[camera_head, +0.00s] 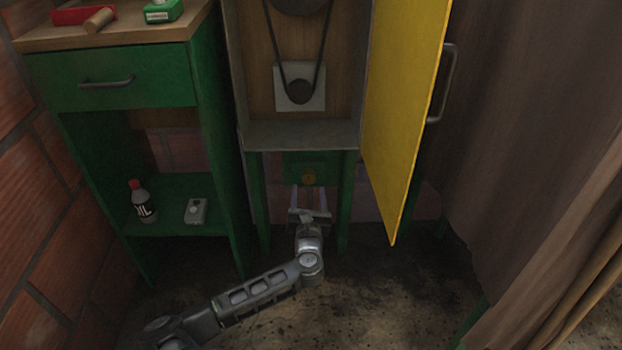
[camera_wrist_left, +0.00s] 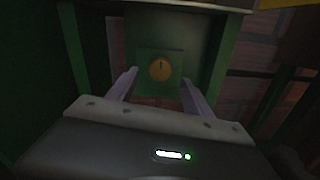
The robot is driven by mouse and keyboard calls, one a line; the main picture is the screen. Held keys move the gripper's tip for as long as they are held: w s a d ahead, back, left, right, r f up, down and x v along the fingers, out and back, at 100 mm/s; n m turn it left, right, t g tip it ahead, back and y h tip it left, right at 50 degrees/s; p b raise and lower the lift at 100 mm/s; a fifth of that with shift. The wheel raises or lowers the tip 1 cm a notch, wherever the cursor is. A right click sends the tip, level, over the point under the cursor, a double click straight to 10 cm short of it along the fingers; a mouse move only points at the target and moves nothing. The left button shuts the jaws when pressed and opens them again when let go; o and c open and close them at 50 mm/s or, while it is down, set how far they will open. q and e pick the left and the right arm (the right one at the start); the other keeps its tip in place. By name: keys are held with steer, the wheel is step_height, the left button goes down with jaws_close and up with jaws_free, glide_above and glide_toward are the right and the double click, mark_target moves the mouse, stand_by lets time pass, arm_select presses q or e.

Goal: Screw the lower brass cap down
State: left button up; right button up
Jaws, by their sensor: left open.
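The lower brass cap (camera_head: 309,178) is a round yellow-brown disc on the front of a green box (camera_head: 294,168) under the machine cabinet. In the left wrist view the cap (camera_wrist_left: 160,69) faces me, with a short dark upright mark near its middle. My left gripper (camera_head: 309,194) is low in front of the cap. Its two fingers (camera_wrist_left: 157,92) are spread, one to each side of the cap in the left wrist view, and nothing is between them. I cannot tell the exact gap between fingertips and cap. My right gripper is not in view.
A yellow door (camera_head: 405,110) stands open right of the cabinet. Green legs flank the box. A green bench (camera_head: 122,78) at left holds a bottle (camera_head: 142,203) and a small grey box (camera_head: 196,211) on its lower shelf. The floor in front is clear except for my arm.

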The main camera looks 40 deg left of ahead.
mark_target(309, 180)
arm_select(q)
steer(key=b+x, duration=0.1)
steer(key=x, duration=0.5)
steer(key=shift+f+b, duration=0.1)
steer(key=shift+b, duration=0.3)
steer(key=shift+w+a, duration=0.35)
steer(key=shift+w, duration=0.15)
jaws_close()
